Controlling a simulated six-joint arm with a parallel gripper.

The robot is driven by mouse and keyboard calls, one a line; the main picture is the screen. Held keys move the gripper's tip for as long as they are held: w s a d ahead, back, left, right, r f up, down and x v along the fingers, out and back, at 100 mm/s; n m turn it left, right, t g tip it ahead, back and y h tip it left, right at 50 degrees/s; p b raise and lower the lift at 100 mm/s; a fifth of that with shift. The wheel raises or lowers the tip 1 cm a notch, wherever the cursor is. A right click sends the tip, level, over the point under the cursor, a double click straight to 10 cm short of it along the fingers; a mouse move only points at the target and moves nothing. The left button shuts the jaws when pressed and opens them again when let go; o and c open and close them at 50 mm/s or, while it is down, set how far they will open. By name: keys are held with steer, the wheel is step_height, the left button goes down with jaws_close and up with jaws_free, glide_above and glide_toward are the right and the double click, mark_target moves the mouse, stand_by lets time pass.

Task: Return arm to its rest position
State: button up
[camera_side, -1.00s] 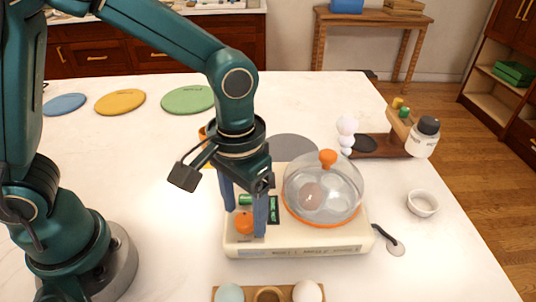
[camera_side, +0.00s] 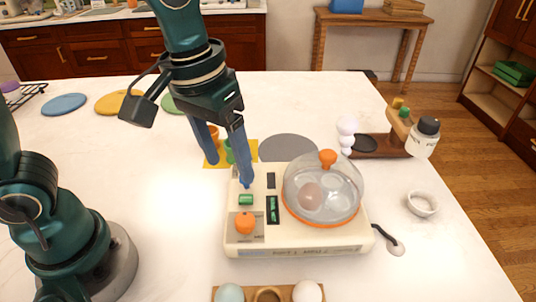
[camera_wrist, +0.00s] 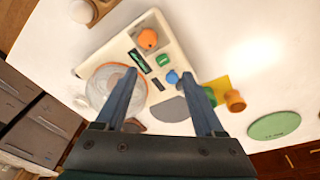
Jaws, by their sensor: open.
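My gripper (camera_side: 231,172) points down over the back left part of a cream egg cooker in the side view. Its two blue fingers are apart with nothing held between them. In the wrist view the fingers of my gripper (camera_wrist: 158,74) are spread, with the cooker's panel beyond them. The cooker base (camera_side: 300,240) has an orange knob (camera_side: 245,223), a green button (camera_side: 246,200) and a dark display (camera_side: 272,210). A clear dome lid (camera_side: 345,185) with an orange handle (camera_side: 328,158) covers a brownish egg (camera_side: 309,196).
A wooden egg holder (camera_side: 268,296) lies in front, a white bowl (camera_side: 422,204) at right. A wooden stand with a dark-lidded jar (camera_side: 424,138) is behind it. A yellow mat (camera_side: 215,164) with small cups lies behind my fingers. Flat discs (camera_side: 64,104) lie at the back left.

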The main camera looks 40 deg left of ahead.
steer(key=s+a+m+t, duration=0.1)
steer(key=s+a+t, duration=0.2)
steer(key=s+a, duration=0.3)
steer(key=shift+s+a+r+t+y, duration=0.3)
steer(key=shift+a+r+t, duration=0.1)
